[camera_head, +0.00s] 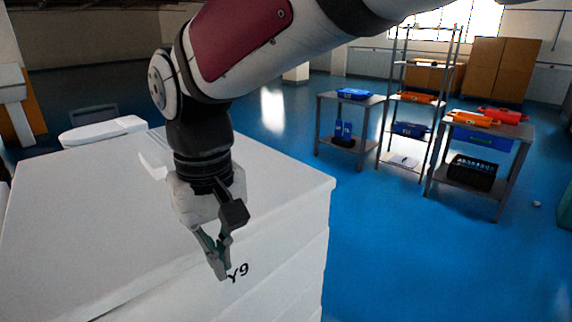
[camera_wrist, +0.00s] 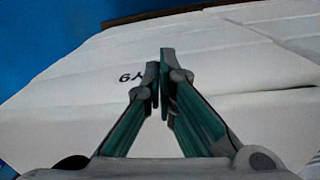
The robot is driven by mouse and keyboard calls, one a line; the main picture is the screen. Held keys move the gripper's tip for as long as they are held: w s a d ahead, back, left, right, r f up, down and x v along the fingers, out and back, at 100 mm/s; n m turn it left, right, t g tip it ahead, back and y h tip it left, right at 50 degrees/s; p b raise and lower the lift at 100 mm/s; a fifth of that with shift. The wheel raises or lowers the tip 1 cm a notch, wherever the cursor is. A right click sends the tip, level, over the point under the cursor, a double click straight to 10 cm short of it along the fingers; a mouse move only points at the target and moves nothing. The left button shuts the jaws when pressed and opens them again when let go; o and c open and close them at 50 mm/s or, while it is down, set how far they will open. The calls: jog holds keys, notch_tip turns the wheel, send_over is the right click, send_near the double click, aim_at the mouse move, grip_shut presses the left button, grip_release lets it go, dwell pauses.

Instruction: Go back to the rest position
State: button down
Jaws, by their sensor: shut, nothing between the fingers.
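My gripper (camera_head: 222,272) hangs from my arm in front of the white block marked Y9 (camera_head: 300,215) in the head view. Its fingers point down and are shut with nothing between them. In the wrist view my gripper (camera_wrist: 160,60) shows its two green-sided fingers meeting near the middle, with the white surface (camera_wrist: 245,75) and the Y9 mark behind them. I cannot tell the exact gap between the fingertips and the white surface.
A white toilet-like piece (camera_head: 103,130) is behind the block at the left. Metal tables (camera_head: 325,120) and a shelf rack (camera_head: 388,130) with blue and orange bins stand at the back right. The blue floor (camera_head: 390,260) right of the block is clear.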

notch_tip(320, 180, up, 6)
jog(key=d+r+m+t, duration=0.15)
jog(key=d+m, duration=0.25)
jog(key=d, duration=1.3)
jog(key=s+d+f+m+t, duration=0.1)
jog(key=s+d+f+m, duration=0.1)
jog(key=s+d, duration=0.2)
jog(key=s+d+f+m+t, duration=0.1)
jog(key=s+d+f+t, duration=0.1)
jog(key=d, duration=0.7)
jog(key=shift+s+d+f+m, duration=0.3)
jog(key=shift+s+f+m, duration=0.1)
jog(key=shift+s+f, duration=0.4)
jog(key=shift+r+t, duration=0.1)
jog(key=shift+t, duration=0.15)
